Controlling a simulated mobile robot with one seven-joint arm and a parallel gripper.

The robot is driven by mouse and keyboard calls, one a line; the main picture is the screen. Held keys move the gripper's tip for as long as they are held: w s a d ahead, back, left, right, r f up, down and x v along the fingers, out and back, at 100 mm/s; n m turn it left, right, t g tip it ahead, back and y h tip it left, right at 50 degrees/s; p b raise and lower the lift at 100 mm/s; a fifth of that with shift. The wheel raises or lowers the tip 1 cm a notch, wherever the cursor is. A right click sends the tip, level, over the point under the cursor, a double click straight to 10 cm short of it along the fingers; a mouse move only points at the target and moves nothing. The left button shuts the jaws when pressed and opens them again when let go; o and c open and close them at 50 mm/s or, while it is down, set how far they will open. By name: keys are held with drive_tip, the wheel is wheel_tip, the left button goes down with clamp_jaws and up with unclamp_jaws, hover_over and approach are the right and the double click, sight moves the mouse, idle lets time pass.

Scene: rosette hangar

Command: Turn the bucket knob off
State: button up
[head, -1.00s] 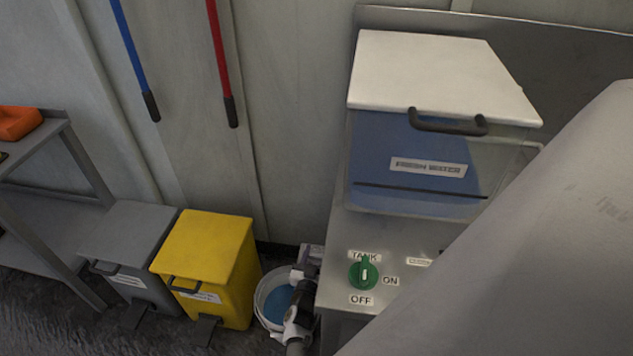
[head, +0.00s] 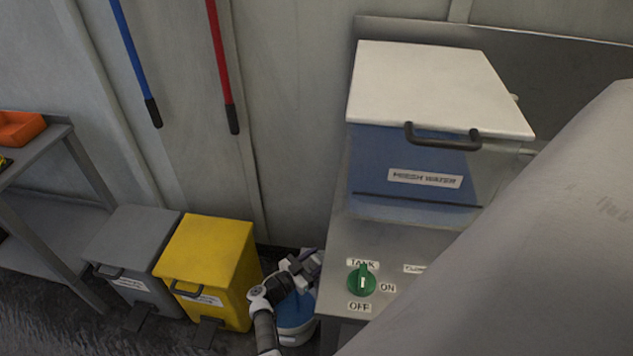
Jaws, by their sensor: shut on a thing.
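My gripper (head: 302,267) is low beside the counter's left side, above the bucket. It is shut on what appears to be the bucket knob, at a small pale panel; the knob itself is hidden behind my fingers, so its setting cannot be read. The white bucket (head: 297,338) stands on the floor with blue water in it, partly covered by my wrist. A different knob, the green tank knob (head: 362,281), sits on the counter top with TANK above it, ON to its right and OFF below; its white mark stands upright.
The fresh water tank (head: 425,180) with a white lid stands on the metal counter (head: 340,245). A yellow bin (head: 208,265) and a grey bin (head: 135,250) stand left of the bucket. A shelf (head: 50,215) is at the far left. My arm covers the right side.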

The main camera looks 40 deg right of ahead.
drive_tip(key=m+g+b, duration=0.2)
drive_tip(key=g, duration=0.1)
drive_tip(key=g+b, duration=0.1)
drive_tip(key=shift+w+a+f+m+y, duration=0.1)
drive_tip(key=shift+w+f+m+y, duration=0.1)
drive_tip(key=shift+f+m+y, duration=0.15)
drive_tip(key=m+g+y+b, duration=0.1)
drive_tip(key=m+g+b, duration=0.1)
drive_tip(key=b, duration=0.1)
drive_tip(key=m+g+y+b, duration=0.1)
drive_tip(key=g+b, duration=0.2)
drive_tip(key=shift+s+f+m+g, duration=0.1)
drive_tip(key=shift+m+g, duration=0.2)
drive_tip(key=shift+m, duration=0.05)
drive_tip(key=m+g+y+b, duration=0.2)
drive_tip(key=g+b, duration=0.1)
drive_tip(key=b, duration=0.2)
drive_tip(key=shift+s+r+m+g+y+b, duration=0.1)
drive_tip(key=shift+r+m+g+y+b, duration=0.35)
drive_tip(key=shift+m+y+b, duration=0.3)
drive_tip(key=shift+g, duration=0.25)
drive_tip(key=o, duration=1)
